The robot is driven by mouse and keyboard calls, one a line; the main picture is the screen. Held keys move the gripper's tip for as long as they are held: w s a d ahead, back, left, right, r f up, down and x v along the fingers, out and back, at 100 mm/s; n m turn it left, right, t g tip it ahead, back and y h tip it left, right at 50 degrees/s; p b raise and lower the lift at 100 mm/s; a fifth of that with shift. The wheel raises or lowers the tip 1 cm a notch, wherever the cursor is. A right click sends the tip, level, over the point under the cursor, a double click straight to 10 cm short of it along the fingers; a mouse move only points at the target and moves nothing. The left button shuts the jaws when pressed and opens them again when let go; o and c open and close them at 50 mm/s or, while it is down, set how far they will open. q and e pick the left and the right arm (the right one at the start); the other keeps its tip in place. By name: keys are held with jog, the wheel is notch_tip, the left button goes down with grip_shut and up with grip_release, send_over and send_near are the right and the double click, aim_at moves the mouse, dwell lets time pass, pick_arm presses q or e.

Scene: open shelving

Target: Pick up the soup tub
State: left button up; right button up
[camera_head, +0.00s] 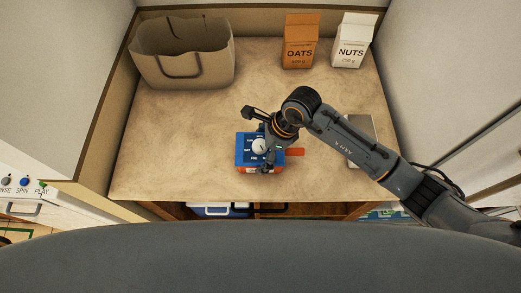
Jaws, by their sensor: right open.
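I cannot clearly make out a thing marked as the soup tub. A blue box-like thing (246,155) with white lettering lies near the front middle of the brown surface, and a small white round thing (259,146) shows over it. I cannot tell whether either is the tub. My right gripper (268,157) is open, pointing down over the right part of the blue thing and hiding some of it. I cannot tell whether they touch. My left gripper is not in view.
An orange piece (294,152) sticks out right of the blue thing. A grey flat thing (362,126) lies partly under my right arm. A tan bag (181,65), an orange oats carton (300,44) and a white nuts carton (351,43) stand at the back. The left middle is clear.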

jog(key=c, duration=1.1)
jog(key=shift+r, duration=0.1)
jog(key=shift+c, duration=0.6)
